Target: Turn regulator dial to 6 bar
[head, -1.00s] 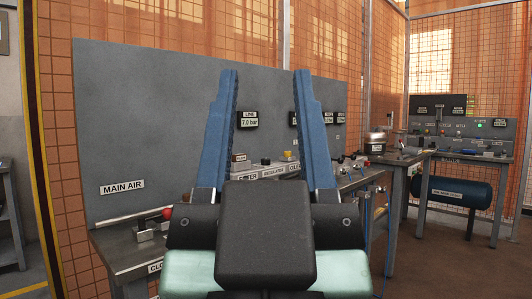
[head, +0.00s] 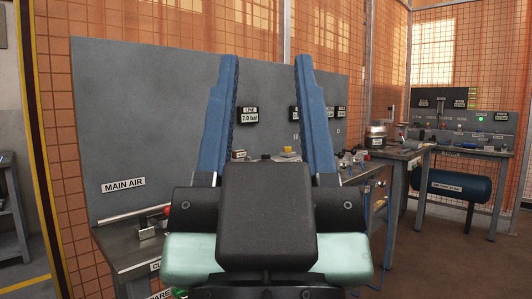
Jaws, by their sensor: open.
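My gripper (head: 265,60) fills the middle of the head view, with two blue fingers upright and spread apart. Nothing is seen between the fingertips except the grey panel behind. Between the finger bases, beyond the gripper, a black knob (head: 266,157) and a yellow part (head: 288,152) show on the bench. The black knob may be the regulator dial; its setting is too small to read. The gripper body hides the bench front below them. A line display (head: 249,116) on the panel reads 7.0 bar.
A grey panel (head: 150,120) marked MAIN AIR stands behind the bench (head: 125,242). A red-ended lever is partly hidden at the left. More displays are partly covered by the right finger. Another bench and a blue tank (head: 455,186) stand at the right, with open floor before them.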

